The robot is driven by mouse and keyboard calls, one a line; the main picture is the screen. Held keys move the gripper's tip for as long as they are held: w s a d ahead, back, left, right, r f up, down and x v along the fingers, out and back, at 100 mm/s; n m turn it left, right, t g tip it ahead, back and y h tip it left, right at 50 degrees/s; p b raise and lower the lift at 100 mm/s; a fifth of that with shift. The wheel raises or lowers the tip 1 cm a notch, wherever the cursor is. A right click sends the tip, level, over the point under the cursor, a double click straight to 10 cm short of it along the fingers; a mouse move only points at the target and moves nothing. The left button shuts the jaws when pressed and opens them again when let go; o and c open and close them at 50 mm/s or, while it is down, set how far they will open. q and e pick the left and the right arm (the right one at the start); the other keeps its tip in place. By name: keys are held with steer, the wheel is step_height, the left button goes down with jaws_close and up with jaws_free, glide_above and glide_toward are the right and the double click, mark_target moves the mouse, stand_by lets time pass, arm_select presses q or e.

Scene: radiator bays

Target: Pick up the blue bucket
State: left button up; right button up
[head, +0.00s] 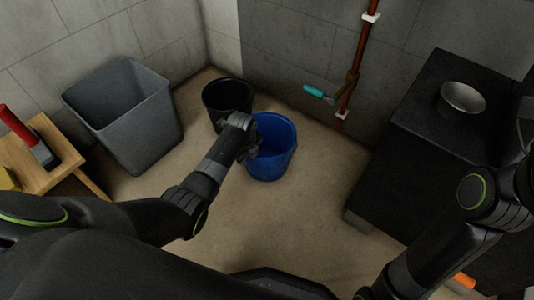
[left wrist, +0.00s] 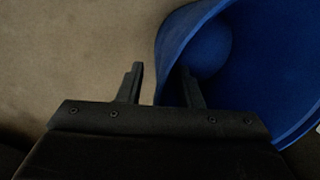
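The blue bucket (head: 273,160) stands upright on the floor in the middle of the head view, open at the top. In the left wrist view the blue bucket (left wrist: 270,75) fills the right side, with its rim and inside showing. My left gripper (head: 248,148) is at the bucket's left rim. In the left wrist view its two fingers (left wrist: 161,85) are apart, one over the floor outside the bucket and one over the bucket, with the rim edge between them. I cannot tell whether they touch it. My right arm shows at bottom right; its gripper is mostly cut off by the frame edge.
A black bucket (head: 226,98) stands just behind and left of the blue one. A grey bin (head: 140,125) and a wooden stool (head: 42,172) are at left. A black cabinet (head: 420,150) with a metal bowl (head: 462,98) is at right. The floor in front is clear.

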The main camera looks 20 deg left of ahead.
stand_by(0.3)
arm_select(q)
jaws_close()
stand_by(1.3)
